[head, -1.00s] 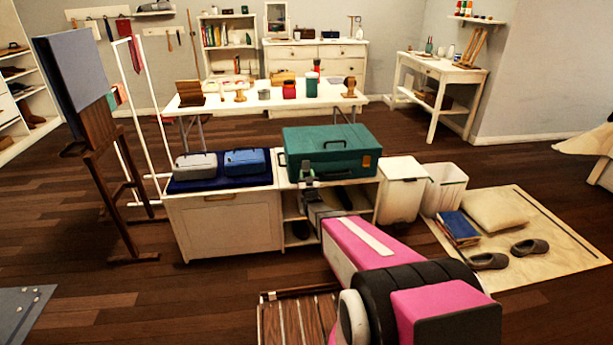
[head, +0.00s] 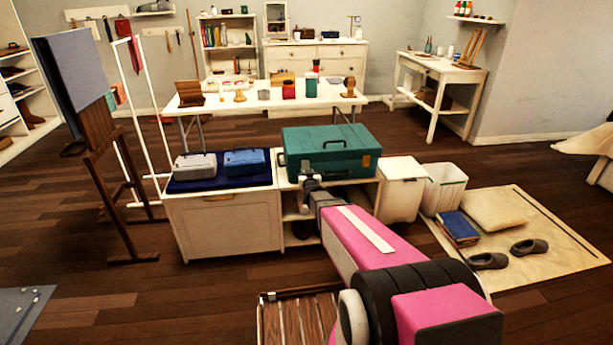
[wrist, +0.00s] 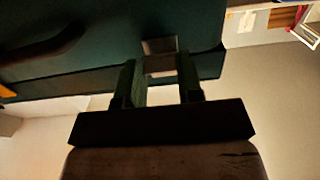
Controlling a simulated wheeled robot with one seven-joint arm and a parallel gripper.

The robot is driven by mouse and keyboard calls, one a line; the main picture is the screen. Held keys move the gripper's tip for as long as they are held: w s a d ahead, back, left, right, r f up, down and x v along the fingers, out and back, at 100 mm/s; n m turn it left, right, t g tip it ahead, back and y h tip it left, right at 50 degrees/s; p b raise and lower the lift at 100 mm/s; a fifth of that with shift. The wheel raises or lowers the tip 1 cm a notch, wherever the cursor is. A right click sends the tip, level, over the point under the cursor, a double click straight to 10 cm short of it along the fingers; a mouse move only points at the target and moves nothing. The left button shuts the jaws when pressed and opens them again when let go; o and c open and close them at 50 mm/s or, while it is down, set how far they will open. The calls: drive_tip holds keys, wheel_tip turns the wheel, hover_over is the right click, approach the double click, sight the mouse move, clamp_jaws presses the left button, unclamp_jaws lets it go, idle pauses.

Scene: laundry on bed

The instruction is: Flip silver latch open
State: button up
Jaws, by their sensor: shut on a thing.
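A green case (head: 328,143) lies on the white cabinet. The silver latch (wrist: 160,47) is on the case's front face, near one end, and shows in the wrist view between my fingers. My gripper (wrist: 160,82) is shut on the latch, one finger on each side of it. In the head view my gripper (head: 308,184) is at the left front of the case, and my arm largely hides it and the latch. Whether the latch is lifted is hard to tell in the dark wrist view.
The case has a dark front handle (head: 337,173) and an orange latch (head: 366,161) at its right. Two small cases, grey (head: 195,165) and blue (head: 244,161), lie on a navy cloth to the left. White bins (head: 402,190) stand at the right.

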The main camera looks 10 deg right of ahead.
sight(307, 163)
drive_tip(key=r+g, duration=0.2)
drive_tip(key=g, duration=0.1)
drive_tip(key=r+g, duration=0.2)
drive_tip(key=g, duration=0.2)
drive_tip(key=s+r+g, duration=0.1)
drive_tip(key=g, duration=0.2)
drive_tip(key=shift+r+g, duration=0.4)
idle(0.4)
drive_tip(key=o, duration=0.9)
drive_tip(key=shift+o, duration=0.2)
drive_tip(key=v, duration=1)
drive_tip(key=shift+r, duration=0.45)
drive_tip(key=shift+s, duration=0.15)
